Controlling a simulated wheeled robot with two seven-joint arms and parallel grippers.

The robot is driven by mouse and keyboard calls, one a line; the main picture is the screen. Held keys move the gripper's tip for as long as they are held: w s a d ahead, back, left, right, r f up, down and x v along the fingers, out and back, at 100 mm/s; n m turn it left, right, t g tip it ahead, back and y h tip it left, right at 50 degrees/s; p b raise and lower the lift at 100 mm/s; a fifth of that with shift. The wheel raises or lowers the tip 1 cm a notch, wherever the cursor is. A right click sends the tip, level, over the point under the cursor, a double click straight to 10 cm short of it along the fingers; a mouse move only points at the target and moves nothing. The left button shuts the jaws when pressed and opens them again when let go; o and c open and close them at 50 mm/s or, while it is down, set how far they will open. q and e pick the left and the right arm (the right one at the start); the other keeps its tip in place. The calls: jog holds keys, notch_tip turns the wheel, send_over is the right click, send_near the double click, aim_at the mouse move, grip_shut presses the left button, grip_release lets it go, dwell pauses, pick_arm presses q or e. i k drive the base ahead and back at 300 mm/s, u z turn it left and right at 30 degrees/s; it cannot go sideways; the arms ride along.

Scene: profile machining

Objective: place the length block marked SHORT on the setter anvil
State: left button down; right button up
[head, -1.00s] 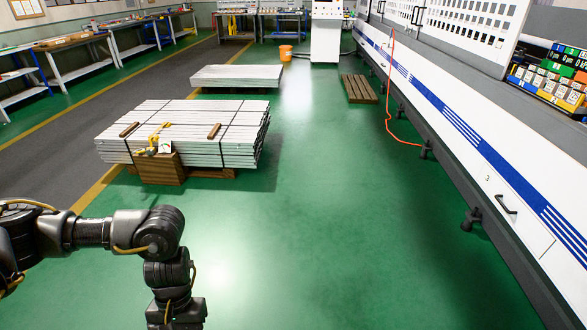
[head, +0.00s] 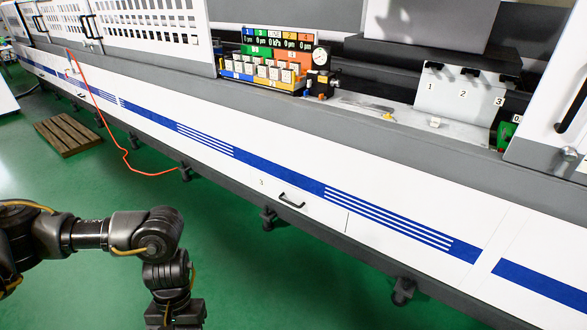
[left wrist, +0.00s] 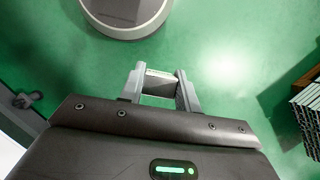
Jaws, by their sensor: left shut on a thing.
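In the left wrist view my left gripper (left wrist: 160,72) is shut on a small grey block (left wrist: 160,84) with a pale upper edge, held between the two fingertips above the green floor. No marking on it can be read. In the head view my left arm comes in at the lower left, and its gripper is below the picture. A black stand with a round white dial gauge (head: 320,57) is on the machine ledge, right of a coloured rack; it looks like the setter. Its anvil is too small to make out. My right gripper is not in view.
The coloured rack (head: 263,72) holds several white blocks under a numbered display. A white panel (head: 458,98) marked 1, 2, 3 stands farther right. The long white machine front (head: 330,185) runs across the view. An orange hose and a wooden pallet (head: 68,134) are at the left.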

aim_at(324, 72)
jog(key=z, duration=0.65)
jog(key=i, duration=1.45)
jog(key=z, duration=0.5)
